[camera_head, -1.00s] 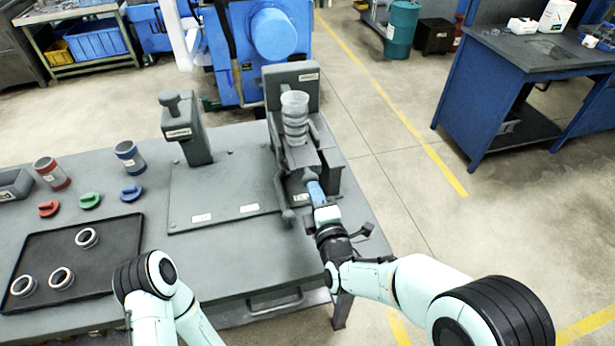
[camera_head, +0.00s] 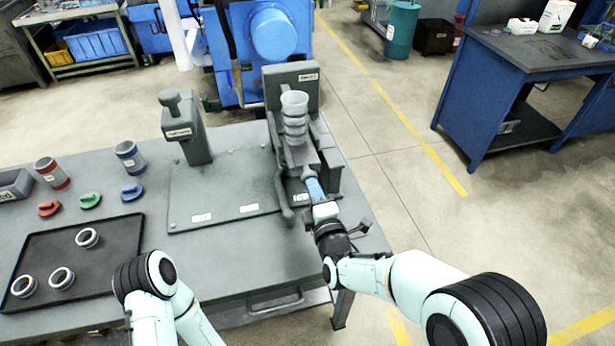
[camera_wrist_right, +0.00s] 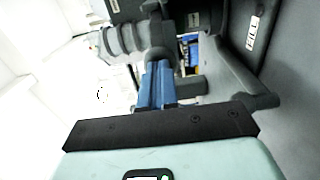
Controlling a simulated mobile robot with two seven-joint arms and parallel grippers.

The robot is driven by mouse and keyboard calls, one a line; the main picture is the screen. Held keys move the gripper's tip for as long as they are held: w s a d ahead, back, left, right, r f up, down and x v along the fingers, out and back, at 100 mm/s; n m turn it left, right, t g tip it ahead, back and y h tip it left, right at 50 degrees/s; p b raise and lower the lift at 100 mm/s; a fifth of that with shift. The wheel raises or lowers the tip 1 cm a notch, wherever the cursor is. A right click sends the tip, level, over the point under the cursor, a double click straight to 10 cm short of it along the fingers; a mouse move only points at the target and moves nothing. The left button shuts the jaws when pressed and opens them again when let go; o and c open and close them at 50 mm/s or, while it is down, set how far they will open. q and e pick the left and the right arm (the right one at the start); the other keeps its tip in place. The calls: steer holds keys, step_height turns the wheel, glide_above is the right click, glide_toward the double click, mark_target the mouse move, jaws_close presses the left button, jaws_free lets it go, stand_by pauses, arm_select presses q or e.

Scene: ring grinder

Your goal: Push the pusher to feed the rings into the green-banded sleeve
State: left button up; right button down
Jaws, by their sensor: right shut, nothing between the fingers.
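The ring machine holds an upright stack of grey rings (camera_head: 295,128) with a pale cup-shaped piece (camera_head: 294,101) on top. No green band shows on it. The pusher's grey knob (camera_head: 307,173) is in front of the stack, low down. My right gripper (camera_head: 313,187) is shut and empty, its blue fingers against or very close to the knob; contact is unclear. In the right wrist view, the blue fingers (camera_wrist_right: 158,85) point at the knob (camera_wrist_right: 159,58), with the ring stack (camera_wrist_right: 122,40) beyond to the left. My left gripper is out of view.
A grey side lever (camera_head: 281,195) stands just left of my right gripper. A black tray (camera_head: 110,250) with loose rings lies at left. Behind it are red-banded (camera_head: 52,173) and blue-banded (camera_head: 129,157) sleeves and red, green (camera_head: 90,200) and blue pieces. A post fixture (camera_head: 187,130) stands mid-table.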

steer(key=shift+x, duration=2.9)
steer(key=shift+s+r, duration=0.1)
steer(key=shift+b+v, duration=0.5)
steer(key=shift+v, duration=0.65)
steer(key=shift+b+v, duration=0.6)
steer(key=shift+v, duration=1.5)
glide_toward(307, 170)
steer(key=shift+s+d+f, duration=0.25)
steer(key=shift+s+f, duration=0.15)
steer(key=shift+s, duration=0.4)
